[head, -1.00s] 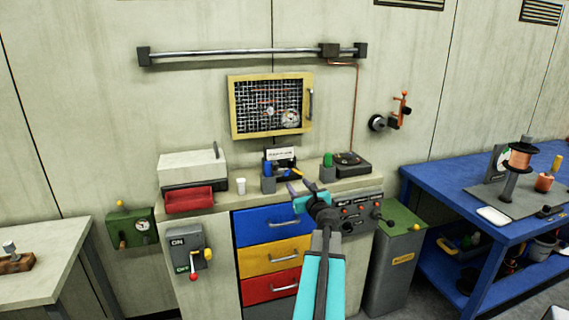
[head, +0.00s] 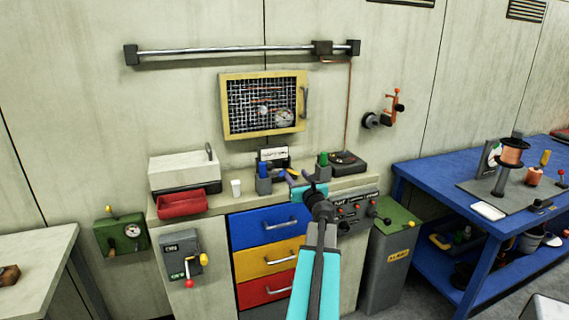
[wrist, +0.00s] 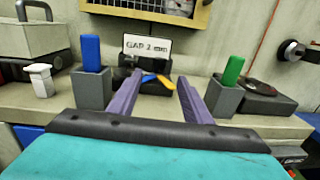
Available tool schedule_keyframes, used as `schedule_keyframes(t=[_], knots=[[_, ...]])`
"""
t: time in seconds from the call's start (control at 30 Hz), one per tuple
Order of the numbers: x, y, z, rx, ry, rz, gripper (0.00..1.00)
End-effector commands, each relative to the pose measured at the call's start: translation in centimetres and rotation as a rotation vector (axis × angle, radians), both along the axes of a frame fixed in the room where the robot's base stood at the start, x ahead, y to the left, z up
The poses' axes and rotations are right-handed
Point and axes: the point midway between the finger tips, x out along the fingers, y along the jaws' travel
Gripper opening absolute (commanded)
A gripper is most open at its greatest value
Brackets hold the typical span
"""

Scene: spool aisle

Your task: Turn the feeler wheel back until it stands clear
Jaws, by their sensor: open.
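A small dark stand (wrist: 128,68) with a "GAP 2 mm" card (wrist: 147,46) stands on the bench top. A blue piece and an orange piece (wrist: 158,80) stick out at its front; they look like the feeler wheel's arms, but I cannot tell for sure. In the head view the stand's card (head: 273,154) shows behind my gripper (head: 302,180). In the wrist view my gripper (wrist: 159,80) is open, its two purple fingers pointing at the stand. The coloured pieces appear between the fingertips, with nothing gripped. I cannot tell whether the fingers touch them.
A blue peg block (wrist: 92,88) stands left of the fingers and a green peg block (wrist: 225,95) right. A dark box with a round disc (head: 346,161) is farther right. A mesh-fronted cabinet (head: 226,110) hangs above.

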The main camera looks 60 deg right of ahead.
Motion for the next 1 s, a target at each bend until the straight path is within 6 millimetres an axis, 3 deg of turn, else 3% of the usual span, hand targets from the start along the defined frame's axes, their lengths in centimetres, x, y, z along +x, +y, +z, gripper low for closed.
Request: schedule_keyframes(t=[1.0], knots=[[7.1,-5.6,0.1,-0.001,0.001,0.005,0.45]])
